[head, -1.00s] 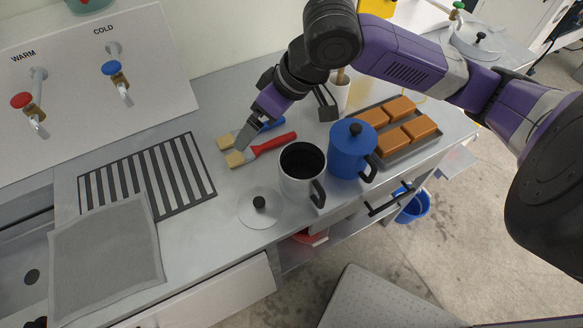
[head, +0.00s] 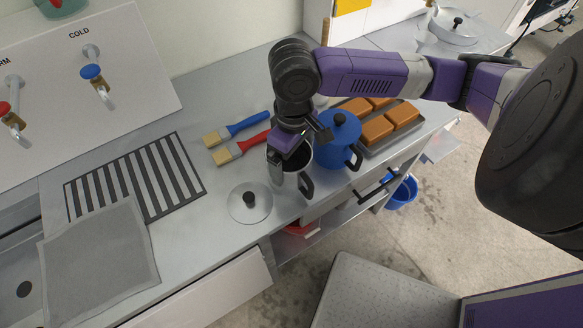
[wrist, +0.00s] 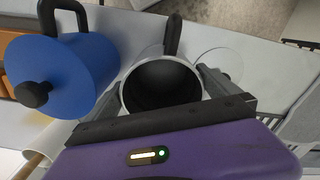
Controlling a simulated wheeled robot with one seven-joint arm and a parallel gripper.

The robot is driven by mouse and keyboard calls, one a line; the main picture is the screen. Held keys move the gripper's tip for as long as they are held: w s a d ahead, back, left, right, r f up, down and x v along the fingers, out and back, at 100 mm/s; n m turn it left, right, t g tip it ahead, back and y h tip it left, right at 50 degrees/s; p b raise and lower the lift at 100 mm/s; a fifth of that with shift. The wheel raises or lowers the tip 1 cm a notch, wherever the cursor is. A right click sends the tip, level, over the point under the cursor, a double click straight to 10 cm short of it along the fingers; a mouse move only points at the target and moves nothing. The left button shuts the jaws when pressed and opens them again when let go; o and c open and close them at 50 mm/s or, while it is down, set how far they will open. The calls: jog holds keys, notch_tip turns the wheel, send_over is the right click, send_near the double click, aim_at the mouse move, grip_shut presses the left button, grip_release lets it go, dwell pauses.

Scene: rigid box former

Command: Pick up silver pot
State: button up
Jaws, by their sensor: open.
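The silver pot (head: 293,184), open-topped with a dark inside and a black handle, stands on the metal counter in the head view. In the wrist view the silver pot (wrist: 196,73) is in the middle, its handle pointing away from the gripper body. My gripper (head: 289,162) is directly above and at the pot's rim, hiding part of it. In the wrist view my gripper (wrist: 160,96) is open, with one finger on each side of the pot's mouth. I cannot tell whether the fingers touch it.
A blue lidded pot (head: 336,145) stands close on the right. A loose lid (head: 248,203) lies at front left. Two brushes (head: 237,129) lie behind, left of the pot. A tray (head: 366,156) of brown blocks sits at the back right. A striped grate (head: 137,176) lies left.

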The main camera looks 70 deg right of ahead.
jog(key=shift+f, duration=0.95)
jog(key=c, duration=1.4)
jog(key=shift+r, duration=0.1)
notch_tip(320, 180, up, 20)
jog(key=shift+p, duration=0.45)
